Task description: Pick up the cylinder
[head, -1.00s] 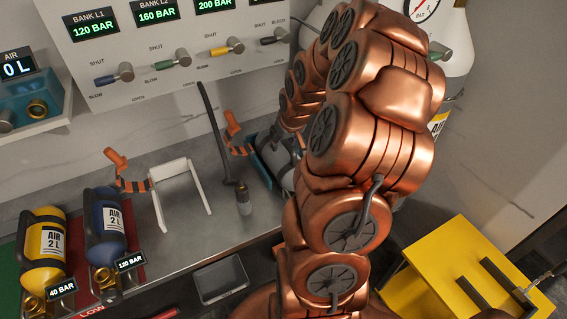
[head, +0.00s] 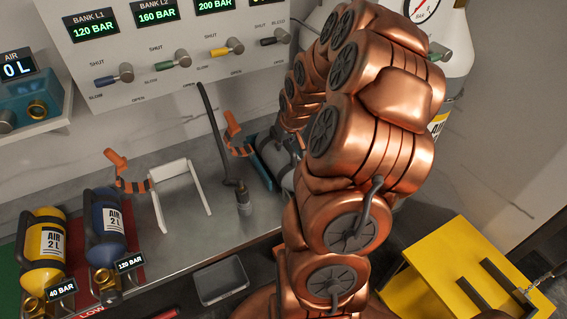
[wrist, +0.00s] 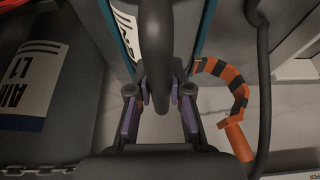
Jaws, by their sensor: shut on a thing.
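A grey cylinder (head: 272,154) in a teal cradle (head: 258,164) is on the bench, partly hidden behind my copper arm. In the wrist view the grey cylinder (wrist: 180,22) fills the top middle, with a white label and teal edges on both sides. My gripper (wrist: 160,92) has its purple-padded fingers closed around a dark bar in front of the cylinder, which looks like its handle. The head view does not show the fingers, and the exact contact is dim. Whether the cylinder is clear of its cradle cannot be told.
A yellow cylinder (head: 43,245) and a blue cylinder (head: 106,226) lie at the left. A white stand (head: 180,166), orange-striped straps and a black hose (head: 223,140) are nearby. A dark bottle (wrist: 45,80) stands at left in the wrist view. A yellow platform (head: 450,255) is at right.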

